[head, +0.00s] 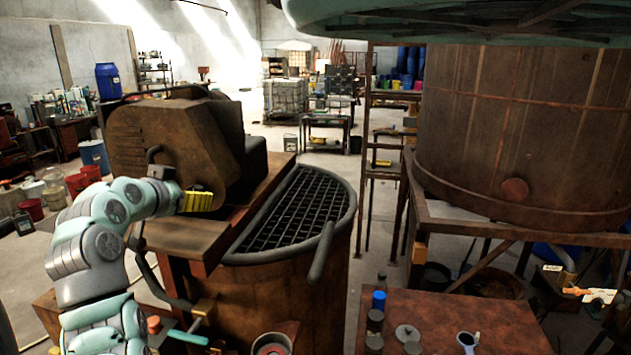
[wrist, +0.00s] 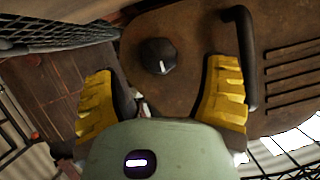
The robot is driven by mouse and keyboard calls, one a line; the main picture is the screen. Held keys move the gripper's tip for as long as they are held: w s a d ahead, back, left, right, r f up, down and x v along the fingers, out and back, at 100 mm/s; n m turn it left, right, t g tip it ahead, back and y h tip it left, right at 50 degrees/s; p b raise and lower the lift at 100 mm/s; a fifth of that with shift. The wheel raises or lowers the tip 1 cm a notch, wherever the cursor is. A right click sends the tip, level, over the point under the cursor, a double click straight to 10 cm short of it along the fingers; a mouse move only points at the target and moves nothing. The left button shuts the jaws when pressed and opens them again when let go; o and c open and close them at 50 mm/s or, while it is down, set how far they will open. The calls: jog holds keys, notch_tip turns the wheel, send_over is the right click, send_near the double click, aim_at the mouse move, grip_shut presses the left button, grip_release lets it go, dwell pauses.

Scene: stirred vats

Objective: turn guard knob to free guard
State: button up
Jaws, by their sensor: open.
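The knob (wrist: 158,56) is dark and round with a short white mark on its face. It sits on the rusty brown housing (wrist: 195,35), which is also in the head view (head: 160,130). My gripper (wrist: 160,82) has yellow ribbed fingers spread wide apart, with the knob showing between and just beyond them. Nothing is gripped, and I cannot tell the exact gap to the knob. In the head view my gripper (head: 196,201) is in front of the housing's lower part, and I cannot make out the knob there. The dark grated guard (head: 290,215) lies across the vat top.
A dark bent handle (wrist: 243,50) stands close to the right finger. The guard's bar handle (head: 321,252) juts toward the front. A red-brown table (head: 450,310) with bottles is at front right. A large rusty tank (head: 520,140) stands at right.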

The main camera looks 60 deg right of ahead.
jog(key=shift+p+x, duration=1.25)
jog(key=shift+x, duration=0.65)
jog(key=shift+w+d+f, duration=0.1)
jog(key=shift+d+f, duration=0.1)
jog(key=shift+d, duration=0.25)
jog(key=c, duration=1.2)
jog(key=shift+a, duration=0.1)
jog(key=shift+f, duration=0.15)
